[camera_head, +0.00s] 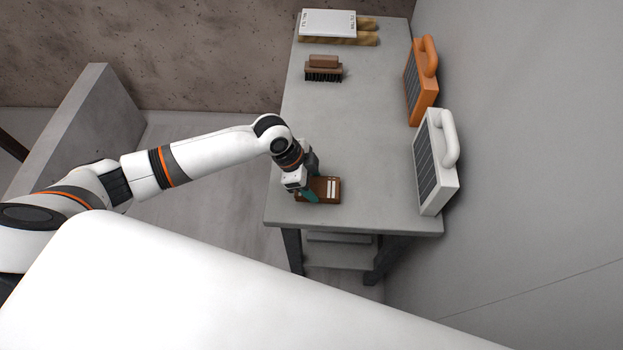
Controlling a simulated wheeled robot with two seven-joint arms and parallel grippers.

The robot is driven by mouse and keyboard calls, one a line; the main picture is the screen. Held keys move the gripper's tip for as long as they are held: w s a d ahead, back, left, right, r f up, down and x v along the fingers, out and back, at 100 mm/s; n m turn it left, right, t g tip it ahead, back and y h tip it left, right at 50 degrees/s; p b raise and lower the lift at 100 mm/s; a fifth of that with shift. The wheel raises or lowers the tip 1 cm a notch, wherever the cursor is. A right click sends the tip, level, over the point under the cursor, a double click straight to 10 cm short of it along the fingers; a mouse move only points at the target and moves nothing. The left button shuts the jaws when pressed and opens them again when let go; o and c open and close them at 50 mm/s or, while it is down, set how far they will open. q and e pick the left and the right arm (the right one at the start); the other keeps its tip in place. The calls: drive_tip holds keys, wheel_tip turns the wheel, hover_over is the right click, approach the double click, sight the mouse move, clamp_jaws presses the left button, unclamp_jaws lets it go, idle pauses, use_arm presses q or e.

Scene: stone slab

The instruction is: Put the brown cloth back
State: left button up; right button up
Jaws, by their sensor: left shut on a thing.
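A small brown folded item (330,199) with white bars on its top, which looks like the brown cloth, is at the near end of the grey stone slab table (370,160). My left gripper (312,192) points down at its left part and is shut on it. The gripper hides the item's left side. I cannot tell whether the item rests on the slab or is just above it. My right gripper is not in view.
A brown brush (323,69) lies farther back on the slab. Behind it, a white box or book (328,23) lies on tan pieces. An orange lamp (420,82) and a white lamp (436,165) stand along the right wall. The slab's middle is clear.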

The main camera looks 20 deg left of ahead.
use_arm(q)
drive_tip(key=o, duration=0.9)
drive_tip(key=shift+f, duration=0.1)
drive_tip(key=b+v, duration=0.1)
drive_tip(key=v, duration=1.1)
